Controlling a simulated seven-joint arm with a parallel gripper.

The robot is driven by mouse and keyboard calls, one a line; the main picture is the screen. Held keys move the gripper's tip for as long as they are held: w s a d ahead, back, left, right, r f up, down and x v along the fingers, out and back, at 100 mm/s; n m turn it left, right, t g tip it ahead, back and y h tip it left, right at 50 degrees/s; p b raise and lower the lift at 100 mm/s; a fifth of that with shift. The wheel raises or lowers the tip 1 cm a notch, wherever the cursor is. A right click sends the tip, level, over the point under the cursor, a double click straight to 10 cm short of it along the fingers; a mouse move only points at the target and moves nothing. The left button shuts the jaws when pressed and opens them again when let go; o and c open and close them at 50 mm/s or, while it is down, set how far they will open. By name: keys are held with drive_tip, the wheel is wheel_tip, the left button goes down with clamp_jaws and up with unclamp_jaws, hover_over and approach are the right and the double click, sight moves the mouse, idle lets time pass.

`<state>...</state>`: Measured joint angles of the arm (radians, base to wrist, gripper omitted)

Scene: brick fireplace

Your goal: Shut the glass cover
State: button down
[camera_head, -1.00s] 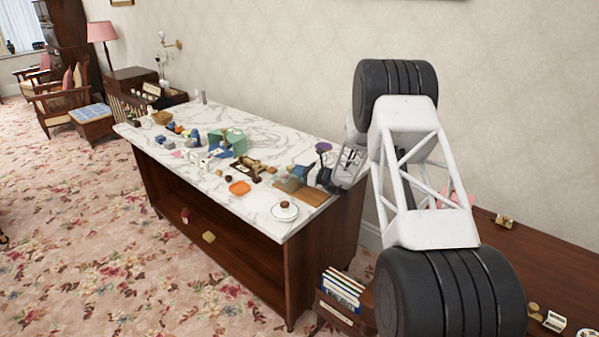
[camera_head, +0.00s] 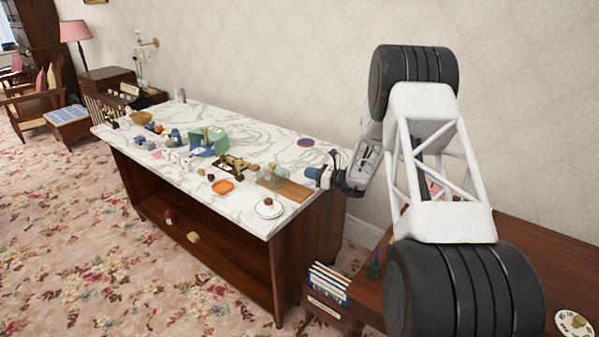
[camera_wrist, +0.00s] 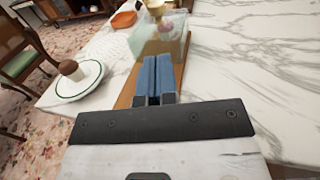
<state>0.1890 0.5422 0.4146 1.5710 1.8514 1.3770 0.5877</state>
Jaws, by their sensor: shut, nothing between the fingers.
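The glass cover (camera_head: 271,173) is a small clear box at the right end of the marble counter, by a wooden board (camera_head: 294,190). It also shows in the wrist view (camera_wrist: 172,46), just beyond my fingers, with a brass-coloured object at its top edge. I cannot tell clearly which panel is the cover or how far it stands open. My gripper (camera_head: 316,174) is just right of the box, near the counter's right end. In the wrist view its blue fingers (camera_wrist: 154,76) are together and empty, pointing toward the box. Contact with the glass cannot be made out.
A white plate (camera_head: 269,214) with a brown item stands at the counter's front right. An orange dish (camera_head: 223,186), a brass and wood piece (camera_head: 236,163) and a green box (camera_head: 208,141) are further left. A purple disc (camera_head: 306,142) lies behind.

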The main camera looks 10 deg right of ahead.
drive_tip(key=shift+v, duration=0.9)
drive_tip(key=shift+s+a+r, duration=0.25)
drive_tip(key=shift+s+r, duration=0.05)
drive_tip(key=shift+r, duration=0.15)
drive_tip(key=s+a+r+n+g+h, duration=0.2)
drive_tip(key=s+a+r+n+g, duration=0.15)
drive_tip(key=s+r, duration=0.5)
drive_tip(key=s+a+r+n+g+h, duration=0.2)
drive_tip(key=s+r+n, duration=0.3)
drive_tip(key=s, duration=0.6)
drive_tip(key=s+a+r+n+g+h, duration=0.1)
drive_tip(key=s+a+r+n+g, duration=0.25)
drive_tip(key=s+r, duration=0.5)
drive_tip(key=s+d+n+t+h, duration=0.1)
drive_tip(key=s+d+n+h, duration=0.1)
drive_tip(key=s, duration=1)
drive_tip(key=s+d+r+n+h, duration=0.1)
drive_tip(key=s+n+h, duration=0.4)
drive_tip(key=s, duration=0.7)
drive_tip(key=s+d+r+n+t+h, duration=0.1)
drive_tip(key=s+d+n+h, duration=0.2)
drive_tip(key=s, duration=0.9)
drive_tip(key=shift+d+r+n+t+h, duration=0.2)
drive_tip(key=shift+d+n+t+h, duration=0.25)
drive_tip(key=shift+n, duration=0.45)
